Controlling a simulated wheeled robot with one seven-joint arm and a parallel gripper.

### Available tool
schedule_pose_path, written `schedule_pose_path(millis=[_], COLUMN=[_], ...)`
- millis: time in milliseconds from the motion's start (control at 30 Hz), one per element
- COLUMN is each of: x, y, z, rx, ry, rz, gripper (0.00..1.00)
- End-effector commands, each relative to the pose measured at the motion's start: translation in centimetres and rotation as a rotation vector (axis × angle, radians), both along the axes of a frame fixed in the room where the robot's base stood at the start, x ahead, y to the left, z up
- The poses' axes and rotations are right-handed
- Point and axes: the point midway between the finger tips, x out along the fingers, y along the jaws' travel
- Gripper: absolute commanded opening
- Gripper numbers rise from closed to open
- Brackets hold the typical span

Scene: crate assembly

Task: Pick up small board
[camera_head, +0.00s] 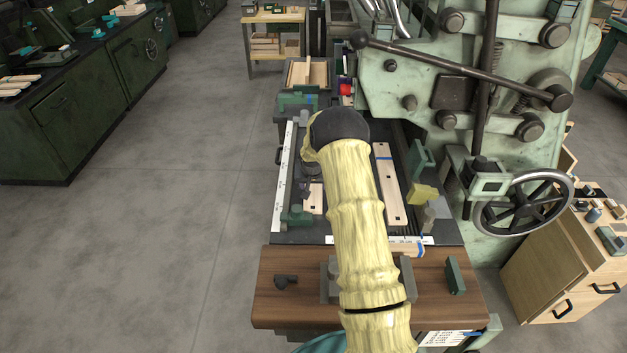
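A light wooden board (314,198) lies on the dark bench top just left of my arm, partly covered by the arm, so its full length is hidden. A longer light board (389,188) with dark holes lies right of my arm. Another light piece (408,249) shows at the front edge, partly behind the arm. I cannot tell for sure which is the small board. My arm in its yellow sleeve reaches over the bench. A dark part of my gripper (311,166) shows below the wrist, above the left board's far end; its fingers are hidden.
A wooden crate (308,74) stands at the bench's far end. Green clamp blocks (297,216) and a white ruler strip (284,178) border the work area. A large green machine (460,90) with a handwheel (523,203) stands close on the right. The floor (150,230) at left is clear.

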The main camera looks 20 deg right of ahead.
Motion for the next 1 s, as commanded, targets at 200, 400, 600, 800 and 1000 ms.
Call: schedule_pose_path(millis=[200, 400, 600, 800, 1000], x=[0.0, 0.1, 0.1, 0.1, 0.1], y=[0.0, 0.0, 0.0, 0.0, 0.0], z=[0.1, 0.3, 2.5, 6.4, 9.4], rx=[0.0, 0.0, -0.001, -0.001, -0.001], ry=[-0.001, -0.002, -0.005, -0.006, -0.003], rz=[0.0, 0.0, 0.0, 0.0, 0.0], gripper=[0.28, 0.28, 0.28, 0.28, 0.28])
